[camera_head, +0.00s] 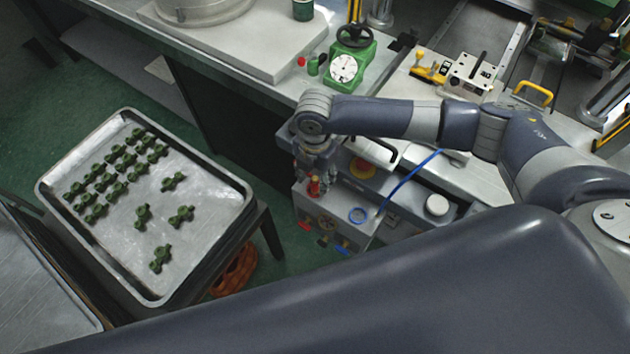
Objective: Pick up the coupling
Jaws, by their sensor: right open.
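Several dark green couplings lie on a metal tray (190,265) at the left. Most are in tight rows in its upper left part. A few lie apart: one coupling (174,182) toward the upper right, one (181,216) right of the middle, one (142,216) in the middle and one (160,258) at the front. My right gripper (316,182) is open and points down, to the right of the tray and well apart from the couplings. Its fingers are small and partly lost against the machine behind. My left gripper is not in view.
A green gauge stand (347,66) is on the bench behind. Green floor shows between tray and bench.

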